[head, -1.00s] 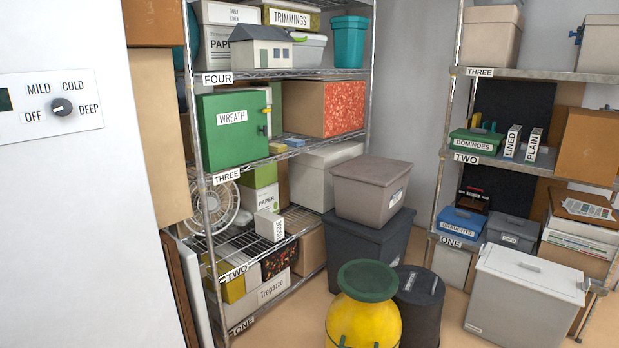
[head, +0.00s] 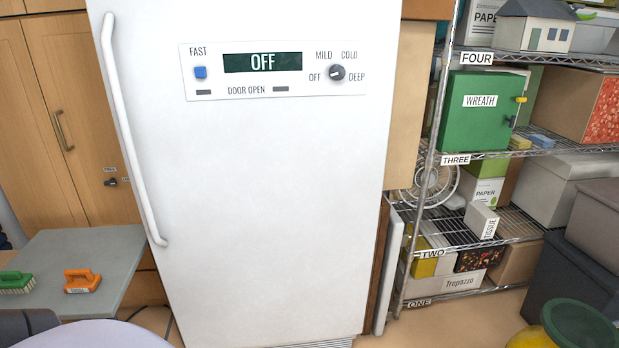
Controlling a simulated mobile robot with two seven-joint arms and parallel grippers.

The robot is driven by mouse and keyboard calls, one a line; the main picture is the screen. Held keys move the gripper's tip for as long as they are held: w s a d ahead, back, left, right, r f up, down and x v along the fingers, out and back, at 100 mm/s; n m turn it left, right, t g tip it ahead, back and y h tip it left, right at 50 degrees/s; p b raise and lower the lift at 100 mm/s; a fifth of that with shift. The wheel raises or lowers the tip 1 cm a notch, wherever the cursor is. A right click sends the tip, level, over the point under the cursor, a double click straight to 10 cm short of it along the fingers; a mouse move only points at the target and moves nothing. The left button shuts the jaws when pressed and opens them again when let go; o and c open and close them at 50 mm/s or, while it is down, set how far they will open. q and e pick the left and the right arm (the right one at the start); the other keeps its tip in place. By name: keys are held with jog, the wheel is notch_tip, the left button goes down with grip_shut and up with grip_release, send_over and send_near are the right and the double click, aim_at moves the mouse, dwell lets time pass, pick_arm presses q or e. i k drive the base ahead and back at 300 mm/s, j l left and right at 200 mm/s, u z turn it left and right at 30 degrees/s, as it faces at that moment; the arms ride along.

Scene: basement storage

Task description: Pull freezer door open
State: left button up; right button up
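The white freezer door (head: 275,210) fills the middle of the head view and looks shut. Its long white vertical handle (head: 128,140) runs down the left edge of the door. Neither of my grippers can be made out in the view.
A grey table (head: 75,255) with a green brush (head: 16,283) and an orange brush (head: 82,281) stands left of the freezer. Wooden cabinets (head: 60,100) are behind it. A wire shelf rack (head: 480,155) with boxes stands right. A yellow container with green lid (head: 578,328) is at lower right.

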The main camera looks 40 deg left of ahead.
aim_at(257, 182)
jog(key=u, duration=1.7)
